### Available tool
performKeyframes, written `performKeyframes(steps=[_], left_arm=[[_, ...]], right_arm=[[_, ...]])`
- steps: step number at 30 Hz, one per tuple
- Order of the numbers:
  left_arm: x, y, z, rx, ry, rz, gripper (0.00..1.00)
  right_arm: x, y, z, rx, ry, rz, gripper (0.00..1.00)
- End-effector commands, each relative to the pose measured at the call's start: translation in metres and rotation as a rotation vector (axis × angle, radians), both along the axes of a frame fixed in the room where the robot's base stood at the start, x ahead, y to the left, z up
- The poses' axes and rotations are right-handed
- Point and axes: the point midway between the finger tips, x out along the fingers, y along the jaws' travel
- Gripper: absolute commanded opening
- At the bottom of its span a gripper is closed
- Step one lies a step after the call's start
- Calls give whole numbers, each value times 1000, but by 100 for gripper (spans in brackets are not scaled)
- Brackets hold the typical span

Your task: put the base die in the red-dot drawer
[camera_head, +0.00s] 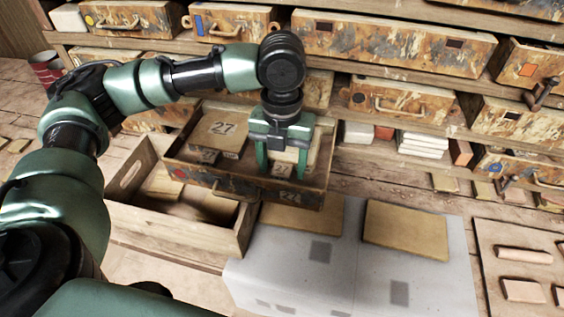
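The red-dot drawer (230,186) is pulled out, with a red dot at the left of its worn front. Inside it, a tan block marked 27 (221,135) lies at the left. Another block marked 27 (283,169) is at the right, between the fingers of my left gripper (283,160). The fingers point down into the drawer and stand apart on either side of this block. I cannot tell whether they touch it, or which block is the base die. My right gripper is not in view.
A wooden crate (150,222) with tan pieces stands left of and below the drawer. A grey surface (335,270) in front carries two tan slabs, one being this slab (407,229). Closed drawers (393,46) line the back. A board with clay pieces (490,245) lies at right.

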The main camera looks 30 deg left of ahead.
Motion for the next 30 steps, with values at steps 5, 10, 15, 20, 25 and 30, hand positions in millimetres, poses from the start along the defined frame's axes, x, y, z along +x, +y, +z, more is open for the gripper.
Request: performKeyframes(steps=[5,10,15,20,25,30], left_arm=[[-1,0,2,0,3,0,62],[0,-1,25,-2,-1,0,62],[0,-1,55,0,-2,-1,62],[0,-1,73,-2,-1,0,62],[-1,0,78,1,1,-1,62],[-1,0,78,0,1,0,62]], right_arm=[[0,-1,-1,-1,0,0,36],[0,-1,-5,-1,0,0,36],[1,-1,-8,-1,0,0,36],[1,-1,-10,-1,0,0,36],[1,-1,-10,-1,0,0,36],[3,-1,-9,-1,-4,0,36]])
